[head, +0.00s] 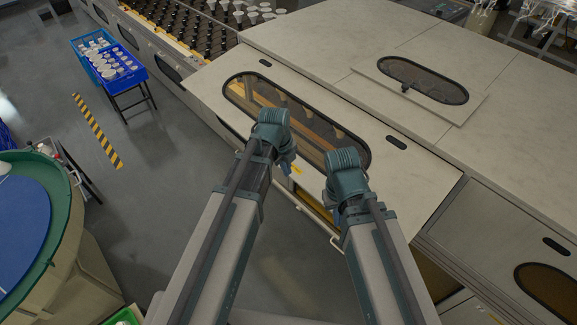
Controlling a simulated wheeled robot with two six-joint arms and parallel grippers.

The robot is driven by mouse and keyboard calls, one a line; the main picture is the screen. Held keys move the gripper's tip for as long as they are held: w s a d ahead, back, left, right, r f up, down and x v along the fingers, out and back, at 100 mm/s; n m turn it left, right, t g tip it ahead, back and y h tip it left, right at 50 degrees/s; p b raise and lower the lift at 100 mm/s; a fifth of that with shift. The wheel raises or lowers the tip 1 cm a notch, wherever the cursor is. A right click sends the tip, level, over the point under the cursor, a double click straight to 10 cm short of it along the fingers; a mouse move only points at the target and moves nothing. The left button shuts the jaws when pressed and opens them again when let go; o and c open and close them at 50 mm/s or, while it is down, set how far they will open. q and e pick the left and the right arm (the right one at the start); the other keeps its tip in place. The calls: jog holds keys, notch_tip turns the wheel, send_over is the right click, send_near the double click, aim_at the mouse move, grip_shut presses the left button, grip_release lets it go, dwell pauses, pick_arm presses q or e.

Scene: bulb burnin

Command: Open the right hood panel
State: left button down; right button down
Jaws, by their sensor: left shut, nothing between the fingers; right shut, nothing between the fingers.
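A pale hood panel (425,186) with a long rounded dark window and two dark slots juts out from the front of the long machine, sloping. Amber light and interior parts show through its window. I cannot tell how far it is swung. My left gripper (289,166) is shut and empty, in front of the window's lower middle, mostly hidden behind its wrist. My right gripper (329,205) is shut and empty near the panel's lower edge, right of the left one, also partly hidden. Contact with the panel cannot be told.
Another machine panel (500,235) with a window and slot is at lower right. A smaller windowed hatch (465,115) lies on the top. A blue crate (125,82) on a stand is at upper left, a green-rimmed round table (62,235) at left.

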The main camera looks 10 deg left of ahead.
pick_arm(q)
jog(key=shift+f, duration=0.1)
jog(key=s+d+f+n+g+y+b, duration=0.1)
jog(key=s+d+f+n+b, duration=0.1)
jog(key=s+f+n+b, duration=0.5)
jog(key=s+d+f+n+y+b, duration=0.1)
jog(key=s+f+n+b, duration=0.6)
jog(key=n, duration=0.7)
jog(key=shift+s+d+f+n+g+b, duration=0.25)
jog(key=shift+d+f+n+g+b, duration=0.15)
jog(key=shift+d+f+b, duration=0.3)
jog(key=shift+d+r, duration=0.1)
jog(key=w+a+r+m+t+h+p, duration=0.1)
jog(key=w+r+m+p, duration=0.1)
jog(key=w+r+p, duration=0.5)
jog(key=w+a+r+m+h+p, duration=0.1)
jog(key=w+r+p, duration=0.7)
jog(key=r+p, duration=0.7)
jog(key=shift+a+r+m+t, duration=0.2)
jog(key=shift+a+m+t, duration=0.2)
